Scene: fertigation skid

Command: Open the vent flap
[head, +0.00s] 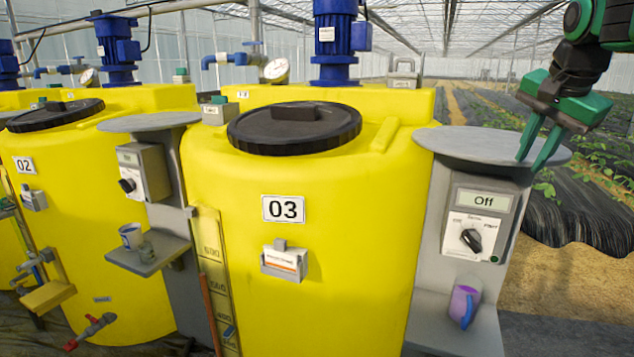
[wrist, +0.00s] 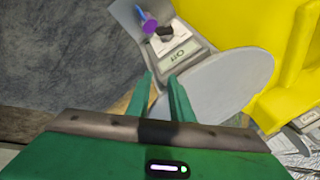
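I cannot tell for sure which part is the vent flap. A small grey box with a labelled front (head: 285,262) sits on the front of yellow tank 03 (head: 230,200), below its number plate. A grey bracket-like fitting (head: 404,75) stands at the back of that tank's top. My gripper (head: 530,164) is at the upper right, above the round grey top (head: 470,146) of the right-hand post. Its green fingers are apart with nothing between them. In the wrist view the fingertips (wrist: 160,77) also stand apart, beside the grey round top (wrist: 225,85).
The right post carries a panel with an "Off" display and a black knob (head: 471,240), and a purple cup (head: 462,305) on its shelf. A black lid (head: 294,128) and a blue motor (head: 335,40) top tank 03. Planted rows (head: 590,160) lie to the right.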

